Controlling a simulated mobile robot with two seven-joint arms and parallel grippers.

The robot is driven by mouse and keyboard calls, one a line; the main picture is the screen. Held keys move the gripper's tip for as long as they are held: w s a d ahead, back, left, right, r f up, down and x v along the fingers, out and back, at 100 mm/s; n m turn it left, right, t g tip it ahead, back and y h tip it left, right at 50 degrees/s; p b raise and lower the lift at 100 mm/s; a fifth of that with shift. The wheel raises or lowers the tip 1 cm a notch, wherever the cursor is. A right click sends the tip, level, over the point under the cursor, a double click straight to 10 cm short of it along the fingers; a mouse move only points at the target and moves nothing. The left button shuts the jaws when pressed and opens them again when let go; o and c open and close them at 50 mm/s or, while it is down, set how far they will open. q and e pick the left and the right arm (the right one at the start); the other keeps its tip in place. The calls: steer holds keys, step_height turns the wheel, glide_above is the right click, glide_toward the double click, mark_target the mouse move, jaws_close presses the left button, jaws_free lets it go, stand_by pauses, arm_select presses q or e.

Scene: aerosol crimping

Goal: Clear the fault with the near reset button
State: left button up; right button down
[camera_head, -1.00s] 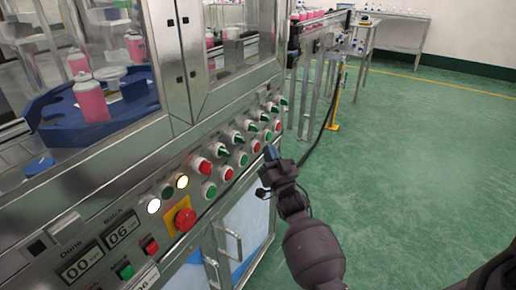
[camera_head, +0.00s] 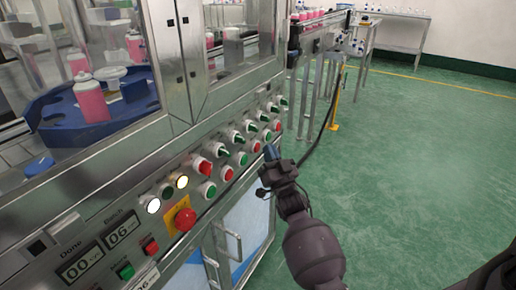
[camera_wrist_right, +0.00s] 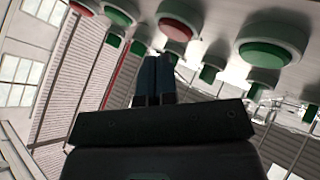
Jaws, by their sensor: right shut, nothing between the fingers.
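The machine's control panel (camera_head: 140,215) shows in the head view with rows of red and green buttons and green-handled switches. A green button (camera_head: 208,190) and a red knob (camera_head: 202,165) sit near the panel's middle. I cannot read which button is the near reset. My right gripper (camera_head: 271,153) is shut and empty, just off the panel's right part, beside the far red and green buttons. In the right wrist view its closed fingers (camera_wrist_right: 155,75) point toward a red button (camera_wrist_right: 177,28), with a large green button (camera_wrist_right: 268,48) to the right. Contact is not clear. My left gripper is out of view.
A red emergency stop (camera_head: 184,218) on a yellow plate stands out from the panel. Cabinet door handles (camera_head: 230,240) stick out below. Pink cans (camera_head: 91,98) stand on a blue turntable behind glass. Green floor is open at right.

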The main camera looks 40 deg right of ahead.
steer(key=shift+w, duration=0.1)
stand_by(0.3)
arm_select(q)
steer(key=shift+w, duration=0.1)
arm_select(e)
steer(key=shift+w+a, duration=0.15)
steer(key=shift+w, duration=0.15)
steer(key=shift+w+a, duration=0.15)
steer(key=shift+w, duration=0.2)
stand_by(0.8)
steer(key=shift+s, duration=0.1)
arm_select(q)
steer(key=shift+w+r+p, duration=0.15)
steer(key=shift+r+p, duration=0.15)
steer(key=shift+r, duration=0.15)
arm_select(e)
steer(key=shift+s+d, duration=0.3)
steer(key=shift+s, duration=0.35)
